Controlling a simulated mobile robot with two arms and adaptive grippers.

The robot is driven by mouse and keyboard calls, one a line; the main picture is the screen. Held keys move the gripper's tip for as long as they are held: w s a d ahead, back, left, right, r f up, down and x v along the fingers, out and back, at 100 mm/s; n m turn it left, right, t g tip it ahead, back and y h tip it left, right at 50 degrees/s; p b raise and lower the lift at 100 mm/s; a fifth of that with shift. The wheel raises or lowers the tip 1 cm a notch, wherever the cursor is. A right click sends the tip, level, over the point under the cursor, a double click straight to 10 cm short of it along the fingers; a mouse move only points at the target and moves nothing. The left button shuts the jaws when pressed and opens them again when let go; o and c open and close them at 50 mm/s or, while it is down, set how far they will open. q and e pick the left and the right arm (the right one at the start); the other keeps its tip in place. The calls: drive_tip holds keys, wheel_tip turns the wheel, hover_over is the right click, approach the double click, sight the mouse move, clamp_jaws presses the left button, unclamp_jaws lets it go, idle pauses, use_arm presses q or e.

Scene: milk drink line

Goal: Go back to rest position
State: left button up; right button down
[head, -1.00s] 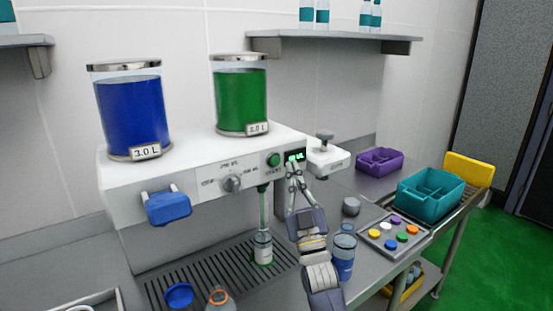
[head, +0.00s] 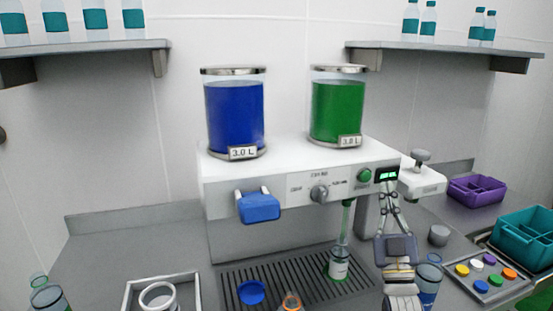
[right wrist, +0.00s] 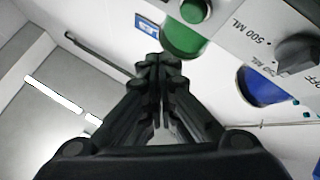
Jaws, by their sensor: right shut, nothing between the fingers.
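My left gripper is not in view.
A blue-labelled bottle (head: 428,283) stands beside my right arm. A tray of coloured caps (head: 487,278), a teal bin (head: 525,238) and a purple bin (head: 475,190) are at right. A white tray (head: 190,283) and a blue cap (head: 251,292) are at front. The left counter is mostly clear.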

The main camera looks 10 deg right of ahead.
drive_tip(key=s+a+f+g+y, duration=0.2)
drive_tip(key=a+f+g, duration=0.15)
drive_tip(key=f, duration=0.45)
drive_tip(key=s+a+f+g+y, duration=0.15)
drive_tip(key=f+g, duration=0.25)
drive_tip(key=f, duration=0.4)
drive_tip(key=s+a+f+g+y, duration=0.1)
drive_tip(key=s+a+f+g, duration=0.25)
drive_tip(key=f, duration=0.55)
drive_tip(key=s+a+f+g+y, duration=0.1)
drive_tip(key=s+a+f+g, duration=0.25)
drive_tip(key=s, duration=0.55)
drive_tip(key=s+a+f+g, duration=0.2)
drive_tip(key=s+f+g, duration=0.25)
drive_tip(key=s, duration=0.35)
drive_tip(key=s+a+f+g+y, duration=0.1)
drive_tip(key=s+a+f+g, duration=0.3)
drive_tip(key=s, duration=0.5)
wheel_tip(320, 180, down, 26)
drive_tip(key=d+n, duration=0.1)
drive_tip(key=d, duration=0.1)
drive_tip(key=s+d+f+g, duration=0.1)
drive_tip(key=s+d+f, duration=0.1)
drive_tip(key=s+f, duration=1.5)
drive_tip(key=shift+s+d+g, duration=0.2)
drive_tip(key=shift+d+g, duration=0.1)
drive_tip(key=shift+g, duration=0.1)
